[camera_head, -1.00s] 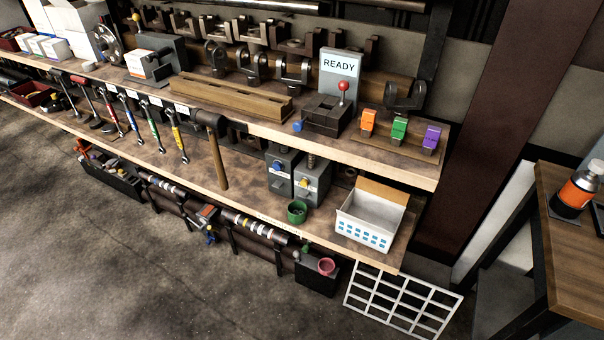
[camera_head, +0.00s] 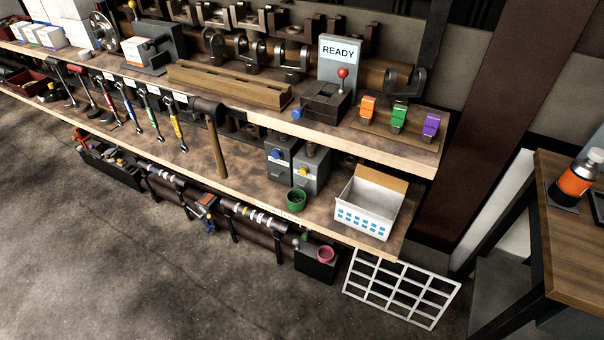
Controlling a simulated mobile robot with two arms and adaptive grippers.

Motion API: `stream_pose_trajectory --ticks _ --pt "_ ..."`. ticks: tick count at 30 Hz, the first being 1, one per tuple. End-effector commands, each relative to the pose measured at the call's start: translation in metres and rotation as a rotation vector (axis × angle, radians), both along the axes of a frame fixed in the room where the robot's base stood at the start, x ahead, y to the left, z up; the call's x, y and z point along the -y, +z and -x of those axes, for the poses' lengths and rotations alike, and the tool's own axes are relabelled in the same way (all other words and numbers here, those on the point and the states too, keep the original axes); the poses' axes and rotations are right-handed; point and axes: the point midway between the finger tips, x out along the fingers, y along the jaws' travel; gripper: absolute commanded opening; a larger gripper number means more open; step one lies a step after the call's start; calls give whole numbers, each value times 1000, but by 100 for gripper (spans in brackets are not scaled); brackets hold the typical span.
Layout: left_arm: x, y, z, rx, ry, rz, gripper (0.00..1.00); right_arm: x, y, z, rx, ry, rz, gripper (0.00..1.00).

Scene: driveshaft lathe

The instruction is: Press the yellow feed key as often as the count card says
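Two grey boxes stand side by side on the lower shelf. The left grey box (camera_head: 279,160) has a blue round part on its front, and the right grey box (camera_head: 310,172) has a yellow part (camera_head: 303,170) on its front, which may be the yellow feed key. Small white labels on them are too small to read. I cannot make out a count card for certain. Neither of my grippers is in view.
A white bin with blue squares (camera_head: 361,220) and a green cup (camera_head: 296,199) stand on the lower shelf near the grey boxes. A hammer (camera_head: 213,135) hangs to their left. A wooden table (camera_head: 570,255) is at right. Open floor (camera_head: 120,260) lies in front.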

Motion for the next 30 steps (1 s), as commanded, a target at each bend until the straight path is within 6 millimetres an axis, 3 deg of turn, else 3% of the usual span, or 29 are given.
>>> stream_pose_trajectory --ticks 9,30 --pt "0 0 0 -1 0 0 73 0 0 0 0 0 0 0" --pt "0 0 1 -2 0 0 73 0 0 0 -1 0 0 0"
